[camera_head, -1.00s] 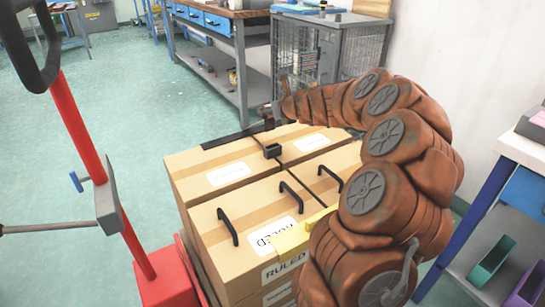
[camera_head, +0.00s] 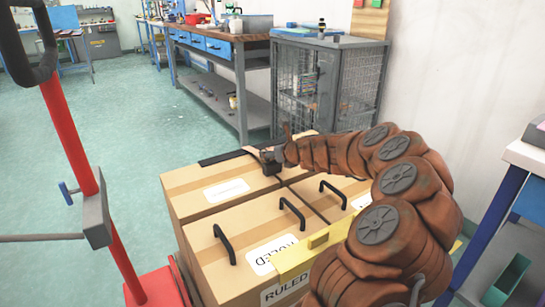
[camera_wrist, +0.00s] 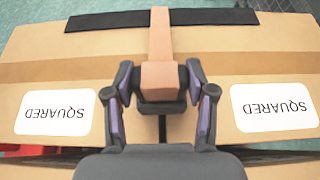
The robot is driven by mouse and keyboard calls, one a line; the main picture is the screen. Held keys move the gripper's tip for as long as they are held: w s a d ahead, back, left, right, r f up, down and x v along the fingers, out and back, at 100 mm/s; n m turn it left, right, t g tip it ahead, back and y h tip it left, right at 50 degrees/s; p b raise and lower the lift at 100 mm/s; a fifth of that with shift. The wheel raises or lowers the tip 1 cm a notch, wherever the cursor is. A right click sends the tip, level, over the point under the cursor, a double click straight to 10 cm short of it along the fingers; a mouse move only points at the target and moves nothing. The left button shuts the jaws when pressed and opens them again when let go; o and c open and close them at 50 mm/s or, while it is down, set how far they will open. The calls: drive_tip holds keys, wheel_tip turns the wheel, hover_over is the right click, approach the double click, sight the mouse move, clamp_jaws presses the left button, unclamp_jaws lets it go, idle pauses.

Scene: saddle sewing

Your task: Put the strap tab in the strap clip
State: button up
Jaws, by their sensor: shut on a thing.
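The strap tab (camera_wrist: 159,75) is a tan-brown block on a strap strip of like colour that runs to the top of the wrist view. My gripper (camera_wrist: 160,82) is shut on the tab, one finger on each side. The black strap clip (camera_wrist: 161,105) shows just below the tab in the wrist view, partly hidden by it. In the head view the clip (camera_head: 271,168) sits on top of the boxes, with my gripper (camera_head: 273,154) right at it. I cannot tell whether the tab is inside the clip or only over it.
Cardboard boxes (camera_head: 190,205) with labels and black handles (camera_head: 222,243) stand under my arm. A black strip (camera_wrist: 105,20) lies along their far edge. A red post (camera_head: 65,120) rises at left. A wire cage cabinet (camera_head: 335,85) and workbench stand behind.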

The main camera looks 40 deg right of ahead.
idle(0.3)
drive_tip(key=o, duration=1.2)
drive_tip(key=shift+s+r, duration=0.1)
drive_tip(key=shift+r, duration=0.1)
drive_tip(key=shift+p+v, duration=2.45)
drive_tip(key=shift+v, duration=3.4)
